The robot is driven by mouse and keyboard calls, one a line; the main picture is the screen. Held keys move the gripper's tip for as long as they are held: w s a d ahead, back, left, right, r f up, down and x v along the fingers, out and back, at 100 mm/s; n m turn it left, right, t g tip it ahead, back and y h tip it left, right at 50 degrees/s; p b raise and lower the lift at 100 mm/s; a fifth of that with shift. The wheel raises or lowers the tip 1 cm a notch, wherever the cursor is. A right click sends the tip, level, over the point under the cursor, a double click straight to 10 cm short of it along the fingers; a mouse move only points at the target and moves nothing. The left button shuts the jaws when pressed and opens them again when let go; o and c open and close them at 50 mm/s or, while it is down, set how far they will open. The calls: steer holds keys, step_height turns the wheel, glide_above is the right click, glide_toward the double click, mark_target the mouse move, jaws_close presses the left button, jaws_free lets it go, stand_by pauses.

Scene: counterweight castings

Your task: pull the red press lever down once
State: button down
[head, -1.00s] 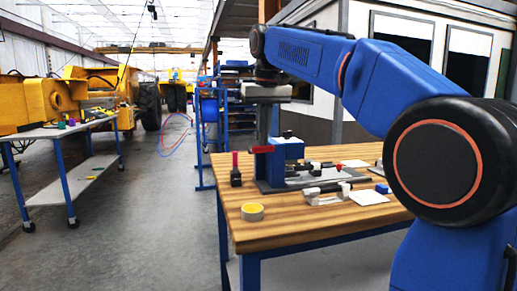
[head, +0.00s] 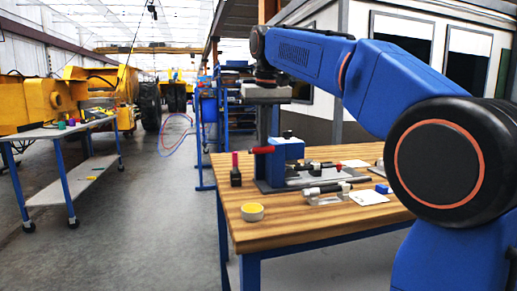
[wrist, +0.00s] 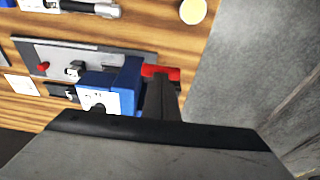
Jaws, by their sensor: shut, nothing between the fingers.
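The red press lever (head: 262,150) sticks out to the left from the blue press body (head: 288,150) on the wooden table, its free end slightly lower than its root. In the wrist view the lever (wrist: 165,71) runs right from the blue body (wrist: 124,88). My gripper (head: 263,143) points down over the lever with its fingers shut and empty. In the wrist view my fingertips (wrist: 160,82) overlap the lever's near side. They seem to touch it from above; the exact contact is hidden.
The press stands on a grey base plate (wrist: 55,57). A yellow-topped round tin (head: 252,212) and a black block with a magenta peg (head: 236,170) are left of it. Small parts lie to the right.

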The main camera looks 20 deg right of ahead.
mark_target(264, 152)
steer(key=shift+f, duration=2.65)
steer(key=shift+r, duration=4.25)
